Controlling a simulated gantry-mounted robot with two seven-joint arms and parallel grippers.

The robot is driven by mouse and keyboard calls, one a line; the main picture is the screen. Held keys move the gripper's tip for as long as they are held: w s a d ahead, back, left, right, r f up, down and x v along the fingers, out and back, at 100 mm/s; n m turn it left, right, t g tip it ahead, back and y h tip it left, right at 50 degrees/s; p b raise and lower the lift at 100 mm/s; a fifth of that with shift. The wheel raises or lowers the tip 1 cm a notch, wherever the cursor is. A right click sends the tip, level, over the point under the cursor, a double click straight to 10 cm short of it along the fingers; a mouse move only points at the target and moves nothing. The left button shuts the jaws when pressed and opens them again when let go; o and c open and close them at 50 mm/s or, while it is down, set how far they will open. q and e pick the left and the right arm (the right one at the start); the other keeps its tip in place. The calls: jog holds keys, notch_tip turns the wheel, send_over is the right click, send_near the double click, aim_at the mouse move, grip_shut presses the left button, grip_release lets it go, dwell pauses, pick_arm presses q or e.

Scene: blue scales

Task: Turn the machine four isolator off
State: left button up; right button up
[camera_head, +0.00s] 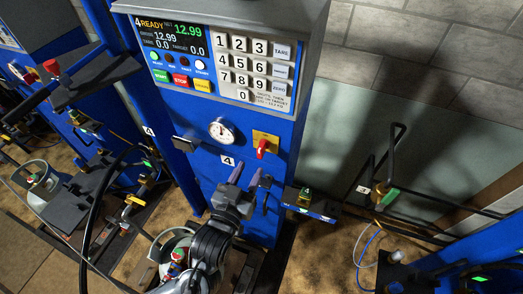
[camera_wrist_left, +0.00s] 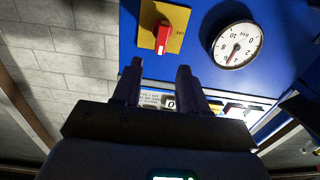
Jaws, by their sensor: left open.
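The isolator is a red knob (camera_head: 263,148) on a yellow plate (camera_head: 272,138), on the blue front of machine four (camera_head: 202,172). The knob's grip looks roughly upright in the head view, with a slight tilt. In the left wrist view the red knob (camera_wrist_left: 162,38) and yellow plate (camera_wrist_left: 178,16) are at the top, just beyond the fingertips. My left gripper (camera_head: 246,174) is open and empty, below the knob and apart from it. Its two fingers also show in the left wrist view (camera_wrist_left: 160,68). My right gripper is not in view.
A round pressure gauge (camera_head: 222,130) sits left of the isolator. A keypad (camera_head: 246,66) and a display reading "4 READY" (camera_head: 172,36) are above. A "4" label (camera_head: 228,161) is below the gauge. Dark rails (camera_head: 432,205) stand to the right. A gas cylinder (camera_head: 171,240) stands below.

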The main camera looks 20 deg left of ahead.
aim_at(259, 152)
pick_arm(q)
jog(key=w, duration=0.9)
grip_shut()
